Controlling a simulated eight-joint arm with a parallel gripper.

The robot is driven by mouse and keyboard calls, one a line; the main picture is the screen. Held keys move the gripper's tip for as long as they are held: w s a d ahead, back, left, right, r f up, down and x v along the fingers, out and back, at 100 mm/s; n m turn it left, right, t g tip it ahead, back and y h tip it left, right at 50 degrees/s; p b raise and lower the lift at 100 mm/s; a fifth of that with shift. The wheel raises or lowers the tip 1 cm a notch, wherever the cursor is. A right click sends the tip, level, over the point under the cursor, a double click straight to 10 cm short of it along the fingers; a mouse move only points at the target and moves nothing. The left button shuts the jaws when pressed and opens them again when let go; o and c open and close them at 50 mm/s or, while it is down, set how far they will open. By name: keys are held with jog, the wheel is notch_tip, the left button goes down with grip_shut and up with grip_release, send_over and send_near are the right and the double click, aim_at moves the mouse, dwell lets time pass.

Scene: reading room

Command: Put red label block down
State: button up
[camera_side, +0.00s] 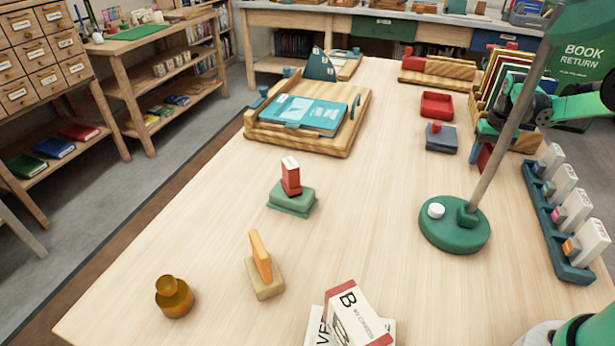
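A red block with a white label on top (290,178) stands upright on a small green base (291,202) near the middle of the table. Another red piece (484,157) shows low beside the rack of cards at the right, partly hidden. I cannot tell whether it is also a label block. My green and black arm reaches in from the right edge, behind the lamp pole. My gripper seems to be by the card rack, well away from the block on the green base. Its fingers are not clear, so I cannot tell whether they hold anything.
A green-based lamp (455,236) stands at the right, its pole crossing the view of my arm. A teal rack of stamps (555,232) lies on the right.

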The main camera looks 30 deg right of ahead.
aim_at(490, 147)
jog(key=shift+o, duration=0.4)
jog(key=shift+r, duration=2.85)
jog(key=shift+r, duration=0.85)
jog(key=shift+f, duration=2.8)
grip_shut()
